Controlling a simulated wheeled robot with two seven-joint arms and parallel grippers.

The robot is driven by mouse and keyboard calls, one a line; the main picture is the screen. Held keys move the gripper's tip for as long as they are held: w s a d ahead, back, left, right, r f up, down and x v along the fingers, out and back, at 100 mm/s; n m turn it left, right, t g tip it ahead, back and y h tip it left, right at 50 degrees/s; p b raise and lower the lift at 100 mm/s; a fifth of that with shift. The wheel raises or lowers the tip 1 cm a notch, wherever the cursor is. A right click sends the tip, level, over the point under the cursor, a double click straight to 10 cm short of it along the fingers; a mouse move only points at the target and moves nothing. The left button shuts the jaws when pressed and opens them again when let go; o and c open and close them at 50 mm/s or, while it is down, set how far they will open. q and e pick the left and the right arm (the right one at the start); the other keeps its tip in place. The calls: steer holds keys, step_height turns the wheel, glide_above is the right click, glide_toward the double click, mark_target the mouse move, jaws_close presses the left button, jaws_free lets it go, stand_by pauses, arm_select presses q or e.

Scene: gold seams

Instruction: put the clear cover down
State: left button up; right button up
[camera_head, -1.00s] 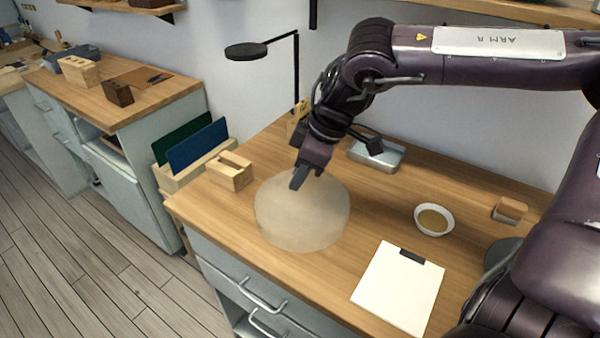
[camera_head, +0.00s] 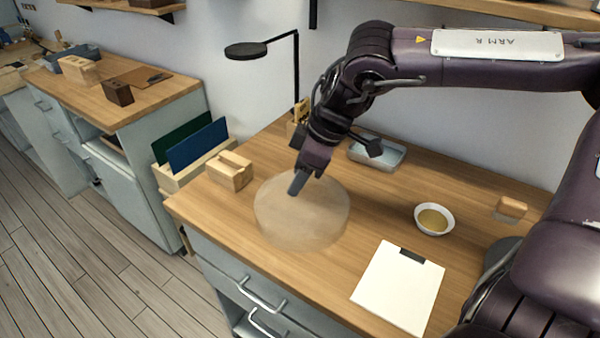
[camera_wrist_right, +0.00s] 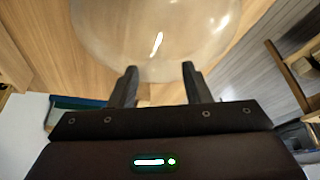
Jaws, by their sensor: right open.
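The clear cover (camera_head: 308,222) is a round, see-through, domed shape near the front left of the wooden bench, and it appears to rest on the bench top. It also fills the upper part of the right wrist view (camera_wrist_right: 155,40). My right gripper (camera_head: 296,187) points down at the cover, overlapping its upper part in the head view. In the wrist view its two fingers (camera_wrist_right: 160,82) are apart, with the cover's edge just at their tips. I cannot tell whether they touch it. My left gripper is not in view.
On the bench (camera_head: 385,220) stand a bowl of gold-coloured contents (camera_head: 433,219), a white clipboard (camera_head: 400,290), a metal tray (camera_head: 385,158), a small wooden block (camera_head: 511,208) and a slotted wooden block (camera_head: 230,171). A black lamp (camera_head: 247,50) rises behind. Bare wood lies right of the cover.

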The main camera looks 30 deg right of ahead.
steer(key=shift+d+r, duration=0.1)
steer(key=shift+r, duration=0.4)
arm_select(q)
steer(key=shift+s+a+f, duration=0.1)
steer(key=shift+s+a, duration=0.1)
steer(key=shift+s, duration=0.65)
arm_select(e)
steer(key=v, duration=1.1)
steer(key=shift+s, duration=0.2)
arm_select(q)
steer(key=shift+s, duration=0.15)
